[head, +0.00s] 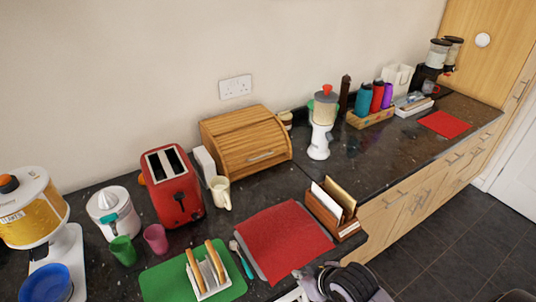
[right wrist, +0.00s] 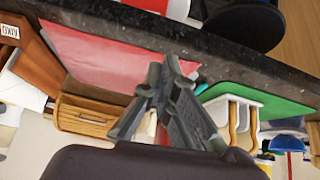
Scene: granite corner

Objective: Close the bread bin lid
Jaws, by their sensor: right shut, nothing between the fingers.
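The wooden bread bin (head: 222,130) stands against the wall on the dark counter. Its slatted lid (head: 250,138) looks lowered over the front, with the bar handle (head: 260,157) low down; I cannot tell whether a small gap is left. The bin also shows in the right wrist view (right wrist: 88,118), partly cut off by my gripper. My right gripper (head: 308,284) is at the counter's front edge, by the red mat and well short of the bin. In the right wrist view its fingers (right wrist: 168,66) are together and empty. My left gripper is not in view.
A red toaster (head: 175,190) and cream mug (head: 220,192) stand left of the bin. A red mat (head: 283,238) lies in front, with a letter holder (head: 333,208) to its right and a toast rack (head: 208,272) on a green mat to its left.

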